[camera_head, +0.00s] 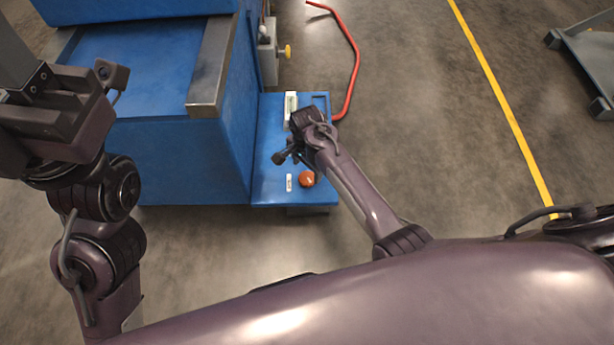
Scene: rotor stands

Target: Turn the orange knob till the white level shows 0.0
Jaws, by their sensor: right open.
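The orange knob (307,179) sits on the blue side shelf of the stand, near its front right corner. A white level (290,106) stands farther back on the same shelf; its reading is too small to make out. My right gripper (291,156) is open over the shelf, just behind and left of the knob and apart from it in the picture. The wrist partly hides the gripper's fingers and the near end of the level. My left arm rises at the left edge; its wrist is in view, but its fingers cannot be made out.
The large blue stand (190,160) with a metal edge strip (211,70) is left of the shelf (266,140). A small white label (289,182) lies left of the knob. A yellow knob (285,52) and a red bent bar (352,70) are behind.

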